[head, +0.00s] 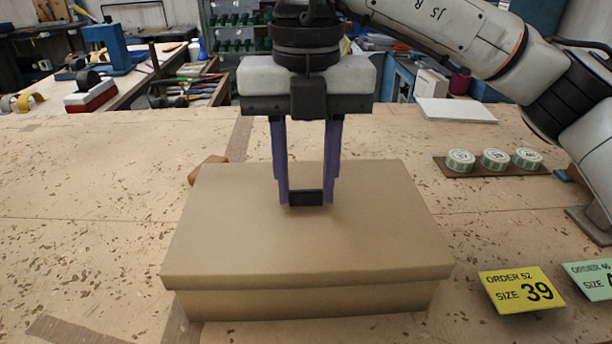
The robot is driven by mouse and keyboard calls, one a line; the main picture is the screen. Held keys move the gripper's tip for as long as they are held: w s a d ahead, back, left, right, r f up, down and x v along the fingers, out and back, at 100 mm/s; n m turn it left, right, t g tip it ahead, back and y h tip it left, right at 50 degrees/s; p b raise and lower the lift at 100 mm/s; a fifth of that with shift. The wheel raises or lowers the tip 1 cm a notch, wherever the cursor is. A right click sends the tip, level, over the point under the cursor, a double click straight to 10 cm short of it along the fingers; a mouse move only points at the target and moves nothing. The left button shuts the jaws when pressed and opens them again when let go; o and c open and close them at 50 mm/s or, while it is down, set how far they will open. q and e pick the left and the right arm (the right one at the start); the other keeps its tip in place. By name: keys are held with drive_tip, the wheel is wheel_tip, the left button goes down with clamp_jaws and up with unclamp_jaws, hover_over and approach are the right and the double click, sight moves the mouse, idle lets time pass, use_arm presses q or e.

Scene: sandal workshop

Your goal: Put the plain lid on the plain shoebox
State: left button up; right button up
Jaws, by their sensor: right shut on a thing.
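The plain brown lid (240,235) lies over the plain brown shoebox (310,302) in the middle foreground. The lid looks level and lined up with the box, and its rim overhangs the box walls a little. Only a strip of the box's front wall shows below the rim. I cannot tell whether the lid is fully seated. My right gripper (306,197) points straight down, with its purple fingers shut on the small black grip on top of the lid. The inside of the box is hidden. My left gripper is out of view.
A yellow size 39 card (522,290) and a green card (592,279) stand at the right of the box. Several round tins (494,159) sit on a brown strip at right. A white slab (456,111) lies farther back.

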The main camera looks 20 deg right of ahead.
drive_tip(key=o, duration=1.1)
drive_tip(key=shift+o, duration=0.2)
wheel_tip(320, 180, up, 10)
drive_tip(key=p, duration=0.1)
drive_tip(key=shift+r, duration=0.15)
